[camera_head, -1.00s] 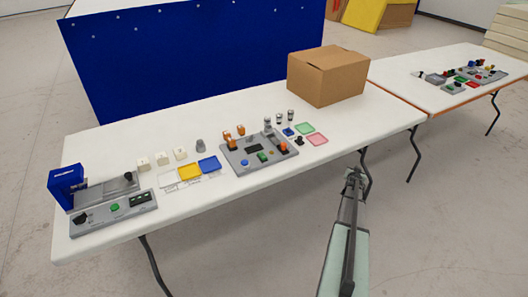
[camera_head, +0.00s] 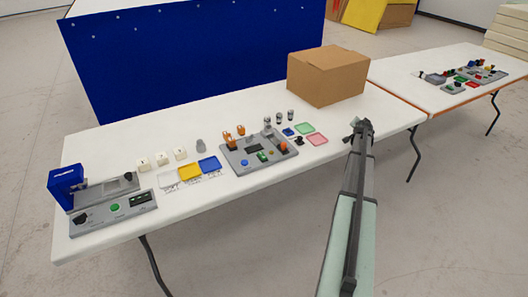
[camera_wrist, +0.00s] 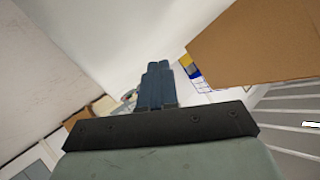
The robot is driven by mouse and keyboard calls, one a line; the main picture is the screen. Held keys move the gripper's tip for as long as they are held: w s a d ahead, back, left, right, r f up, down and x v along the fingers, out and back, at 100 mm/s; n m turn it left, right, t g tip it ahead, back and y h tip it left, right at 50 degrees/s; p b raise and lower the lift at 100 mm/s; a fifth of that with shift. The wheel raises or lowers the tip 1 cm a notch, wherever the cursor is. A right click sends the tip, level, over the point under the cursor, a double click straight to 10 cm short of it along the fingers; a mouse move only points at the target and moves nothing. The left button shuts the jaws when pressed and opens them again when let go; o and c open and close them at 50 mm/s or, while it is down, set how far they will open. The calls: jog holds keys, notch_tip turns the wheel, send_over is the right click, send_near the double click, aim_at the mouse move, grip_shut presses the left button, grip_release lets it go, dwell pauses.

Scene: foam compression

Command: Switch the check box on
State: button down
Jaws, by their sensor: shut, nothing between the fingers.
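A grey control panel (camera_head: 257,153) with a small dark display, a green part, a blue button and orange-topped parts lies mid-table. A second grey unit (camera_head: 112,212) at the left end has a black knob, a green button (camera_head: 115,208) and a dark display. I cannot tell which of them is the check box, or any switch position. My gripper (camera_head: 357,130) is over the table's right front part, right of the mid-table panel and apart from it. In the wrist view its fingers (camera_wrist: 157,86) are shut together and empty.
A cardboard box (camera_head: 327,76) stands at the back right of the white table (camera_head: 110,145). Yellow (camera_head: 190,172), blue, green and pink (camera_head: 317,139) trays and several small weights lie near the panels. A second table (camera_head: 440,92) stands at the right.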

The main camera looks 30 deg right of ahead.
jog(key=w+a+r+y, duration=0.1)
jog(key=w+a, duration=0.1)
jog(key=a, duration=0.2)
jog(key=w+a+r+y, duration=0.1)
jog(key=w+a, duration=0.1)
jog(key=a, duration=0.2)
jog(key=w+a+r+y, duration=0.1)
jog(key=w+a, duration=0.1)
jog(key=a, duration=0.2)
jog(key=shift+w+r+g, duration=0.1)
jog(key=shift+w+g, duration=0.1)
jog(key=shift+g, duration=0.2)
jog(key=w+a+r+g+y, duration=0.1)
jog(key=w+a+r+y, duration=0.15)
jog(key=a, duration=0.95)
notch_tip(320, 180, up, 10)
jog(key=m+g+y, duration=0.3)
jog(key=g+y, duration=0.1)
jog(key=g, duration=0.2)
send_over(264, 157)
jog(key=shift+f, duration=0.15)
notch_tip(264, 157, down, 14)
jog(key=shift+w+f, duration=0.1)
